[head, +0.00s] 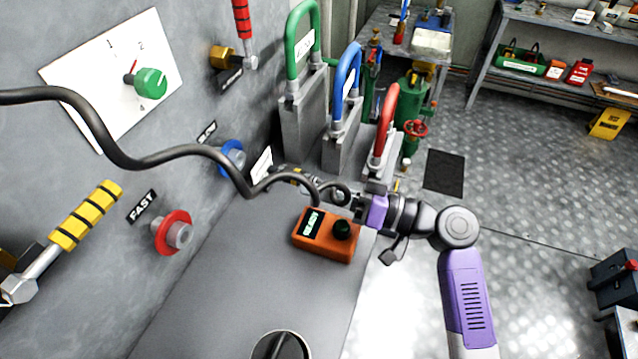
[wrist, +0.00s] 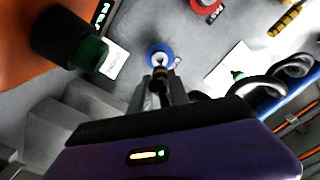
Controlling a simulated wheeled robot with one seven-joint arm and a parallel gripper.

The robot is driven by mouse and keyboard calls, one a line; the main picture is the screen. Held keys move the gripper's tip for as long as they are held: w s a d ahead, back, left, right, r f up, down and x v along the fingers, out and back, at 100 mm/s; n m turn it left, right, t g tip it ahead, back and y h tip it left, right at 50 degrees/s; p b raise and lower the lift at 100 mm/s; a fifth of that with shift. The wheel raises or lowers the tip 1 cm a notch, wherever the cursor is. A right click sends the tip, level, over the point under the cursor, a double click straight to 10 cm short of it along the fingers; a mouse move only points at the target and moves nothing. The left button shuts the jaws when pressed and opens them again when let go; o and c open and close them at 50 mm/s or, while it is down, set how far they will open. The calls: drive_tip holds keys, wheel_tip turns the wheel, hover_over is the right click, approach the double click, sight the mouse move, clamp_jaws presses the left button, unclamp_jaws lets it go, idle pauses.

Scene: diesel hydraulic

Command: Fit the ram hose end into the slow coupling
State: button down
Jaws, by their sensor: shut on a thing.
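The slow coupling is a blue ring with a pale centre on the grey wall panel (head: 231,158), beside the SLOW label. It also shows in the wrist view (wrist: 160,54), just beyond my fingertips. My gripper (head: 318,187) is shut on the ram hose end (wrist: 160,76), a dark fitting with a yellowish band. The hose end points toward the blue ring and overlaps its lower edge in the wrist view. In the head view it stands to the right of the ring, with a gap. The black ram hose (head: 180,153) loops from the left edge to my gripper, partly hiding the coupling.
A red FAST coupling (head: 173,233) is lower left on the panel. An orange READY box (head: 327,235) stands on the grey bench below my gripper. Green, blue (head: 347,85) and red looped levers on grey blocks stand behind. The dial plate (head: 120,80) is upper left.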

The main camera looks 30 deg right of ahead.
sight(278, 178)
drive_tip(key=shift+b, duration=0.35)
drive_tip(key=shift+b+x, duration=0.4)
drive_tip(key=shift+x, duration=2.15)
drive_tip(key=shift+a, duration=0.1)
drive_tip(key=shift+b, duration=0.75)
drive_tip(key=shift+b+x, duration=0.35)
drive_tip(key=shift+x, duration=1.1)
drive_tip(key=shift+f, duration=0.1)
drive_tip(key=c, duration=1.2)
unclamp_jaws()
drive_tip(key=shift+o, duration=0.2)
